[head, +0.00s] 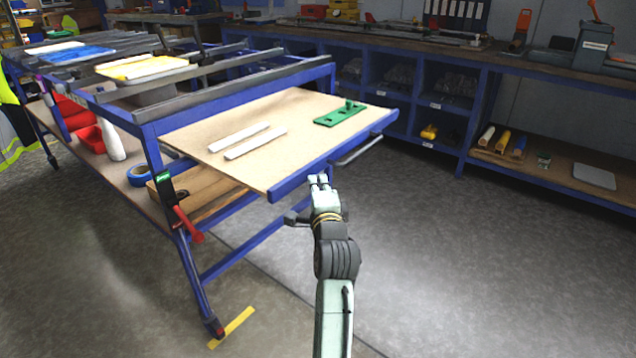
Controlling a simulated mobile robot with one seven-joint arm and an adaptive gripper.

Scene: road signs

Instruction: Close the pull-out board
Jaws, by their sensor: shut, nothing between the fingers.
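The pull-out board (215,142) is a light wooden panel with a blue front edge (330,155). It sticks out from the near end of the blue-framed workbench (147,131). A grey bar handle (358,148) shows along the right part of its front edge. My gripper (319,180) is shut and empty. In the picture it lies just below the middle of the board's front edge. I cannot tell whether it touches the edge.
Two white strips (248,139) and a green plate (340,113) lie on the board. A red-handled clamp (187,222) hangs on the bench's near leg. Blue shelving (385,80) stands behind. The grey floor to the right is clear.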

